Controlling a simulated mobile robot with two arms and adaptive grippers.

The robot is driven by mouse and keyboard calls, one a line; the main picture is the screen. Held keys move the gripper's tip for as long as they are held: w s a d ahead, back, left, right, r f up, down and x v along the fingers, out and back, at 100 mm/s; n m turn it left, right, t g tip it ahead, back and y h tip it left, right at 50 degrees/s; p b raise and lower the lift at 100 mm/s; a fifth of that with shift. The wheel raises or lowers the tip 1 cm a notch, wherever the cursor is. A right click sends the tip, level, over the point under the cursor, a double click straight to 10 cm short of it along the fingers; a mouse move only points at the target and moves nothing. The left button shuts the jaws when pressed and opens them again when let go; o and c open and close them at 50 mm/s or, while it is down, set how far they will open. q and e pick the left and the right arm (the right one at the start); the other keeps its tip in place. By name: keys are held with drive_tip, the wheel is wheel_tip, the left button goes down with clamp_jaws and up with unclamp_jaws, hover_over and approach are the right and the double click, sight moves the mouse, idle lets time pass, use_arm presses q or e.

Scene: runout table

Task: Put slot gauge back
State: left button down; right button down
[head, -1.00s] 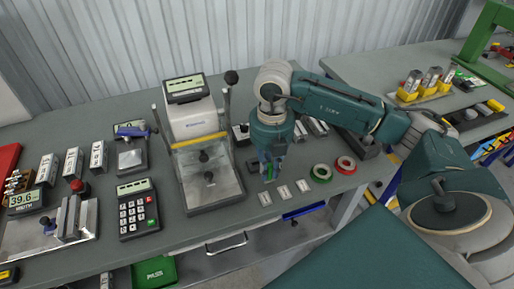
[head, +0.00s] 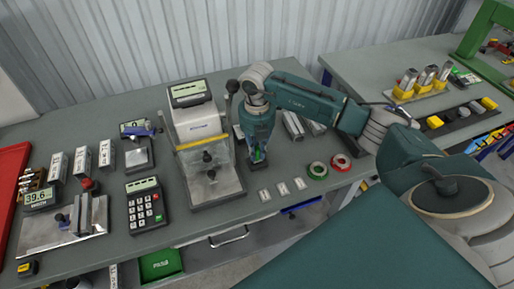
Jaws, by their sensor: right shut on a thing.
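My left gripper is not in view.
Three small pale tags (head: 282,188) lie along the front edge. A green ring (head: 317,171) and a red ring (head: 341,162) lie to their right. Metal blocks (head: 293,126) stand behind the arm. A keypad unit (head: 146,204) stands left of the device.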

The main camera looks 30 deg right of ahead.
drive_tip(key=shift+f, duration=0.25)
drive_tip(key=c, duration=1.7)
unclamp_jaws()
